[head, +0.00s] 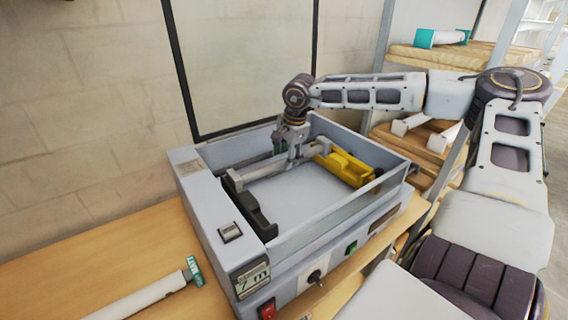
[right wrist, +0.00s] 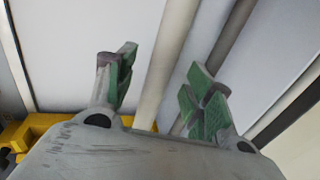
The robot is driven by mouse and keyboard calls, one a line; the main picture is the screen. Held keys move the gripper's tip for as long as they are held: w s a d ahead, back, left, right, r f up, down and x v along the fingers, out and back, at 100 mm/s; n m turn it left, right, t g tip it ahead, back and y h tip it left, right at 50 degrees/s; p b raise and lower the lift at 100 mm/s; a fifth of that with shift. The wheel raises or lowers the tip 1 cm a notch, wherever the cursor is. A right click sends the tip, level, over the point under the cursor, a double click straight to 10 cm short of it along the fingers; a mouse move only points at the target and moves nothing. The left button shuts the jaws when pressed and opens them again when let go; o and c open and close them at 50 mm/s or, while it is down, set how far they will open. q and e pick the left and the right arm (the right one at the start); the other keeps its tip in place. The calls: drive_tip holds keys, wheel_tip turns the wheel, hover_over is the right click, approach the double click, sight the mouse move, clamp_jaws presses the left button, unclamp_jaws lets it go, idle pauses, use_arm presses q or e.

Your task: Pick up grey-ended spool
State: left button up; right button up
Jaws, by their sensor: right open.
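A pale spool with grey ends (head: 253,172) lies across the inside of the laminator (head: 185,172), between a black holder (head: 262,222) at its left and a yellow holder (head: 345,167) at its right. My right gripper (head: 290,150) points down into the laminator over the spool and hides part of it. In the right wrist view, the green-padded fingers (right wrist: 160,88) are open, with the pale spool tube (right wrist: 172,50) running between them. I cannot tell whether the pads touch it. My left gripper is not in view.
A white spool with teal ends (head: 150,298) lies on the wooden table (head: 120,245) at front left. Another teal-ended spool (head: 443,38) lies on the shelf at the back right, with pale spools (head: 408,124) below. The laminator's raised walls surround the gripper.

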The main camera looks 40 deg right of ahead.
sight(284, 160)
drive_tip(key=shift+x, duration=0.85)
drive_tip(key=shift+p+x, duration=0.3)
drive_tip(key=shift+x, duration=0.45)
drive_tip(key=shift+w+a+f, duration=0.1)
drive_tip(key=shift+w+f, duration=0.1)
drive_tip(key=shift+f, duration=0.1)
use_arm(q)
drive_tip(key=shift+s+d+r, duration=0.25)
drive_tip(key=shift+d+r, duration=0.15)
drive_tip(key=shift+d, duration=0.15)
use_arm(e)
clamp_jaws()
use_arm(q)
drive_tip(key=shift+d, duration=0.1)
use_arm(e)
drive_tip(key=shift+r, duration=0.1)
